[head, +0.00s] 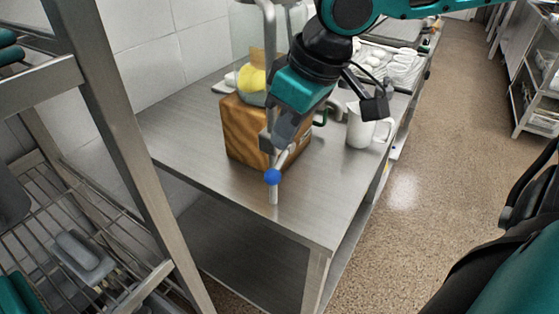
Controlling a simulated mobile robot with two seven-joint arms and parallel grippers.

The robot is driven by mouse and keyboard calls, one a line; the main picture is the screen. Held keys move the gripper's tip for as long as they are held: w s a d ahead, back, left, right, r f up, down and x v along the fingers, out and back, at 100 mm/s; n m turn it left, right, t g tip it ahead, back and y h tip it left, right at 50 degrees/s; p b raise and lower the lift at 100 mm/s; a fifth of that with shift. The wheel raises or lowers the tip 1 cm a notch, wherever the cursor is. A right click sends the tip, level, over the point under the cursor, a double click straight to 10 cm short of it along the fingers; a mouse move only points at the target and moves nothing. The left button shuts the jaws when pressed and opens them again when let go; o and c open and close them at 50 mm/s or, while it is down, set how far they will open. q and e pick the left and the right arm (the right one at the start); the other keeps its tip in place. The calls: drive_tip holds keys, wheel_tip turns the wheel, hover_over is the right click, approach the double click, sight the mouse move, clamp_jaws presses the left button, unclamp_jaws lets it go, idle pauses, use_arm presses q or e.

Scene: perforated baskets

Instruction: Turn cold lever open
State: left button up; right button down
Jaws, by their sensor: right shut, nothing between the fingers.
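The cold lever shows as a blue ball knob (272,177) on a thin metal stem, in front of the wooden box's near face. The gripper and wrist hide part of the metal pipe (268,30) behind. My left gripper is not in view.
A wood-grain box (240,135) stands on the steel table (190,130), with a yellow item (252,80) in a bowl above it. A white mug (359,128) stands right of the box. A wire rack (60,225) is at the left. The table's front corner is clear.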

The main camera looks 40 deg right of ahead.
sight(275, 169)
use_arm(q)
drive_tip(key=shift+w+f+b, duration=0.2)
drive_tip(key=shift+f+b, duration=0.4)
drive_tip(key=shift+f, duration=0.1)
use_arm(e)
drive_tip(key=x, duration=0.4)
drive_tip(key=shift+s+f, duration=0.3)
drive_tip(key=shift+f, duration=0.2)
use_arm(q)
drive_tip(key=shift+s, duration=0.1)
use_arm(e)
drive_tip(key=shift+a+h, duration=0.1)
drive_tip(key=shift+h, duration=0.2)
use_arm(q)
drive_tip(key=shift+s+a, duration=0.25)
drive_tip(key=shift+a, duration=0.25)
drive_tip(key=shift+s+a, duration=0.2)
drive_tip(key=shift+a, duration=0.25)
use_arm(e)
drive_tip(key=shift+f, duration=0.15)
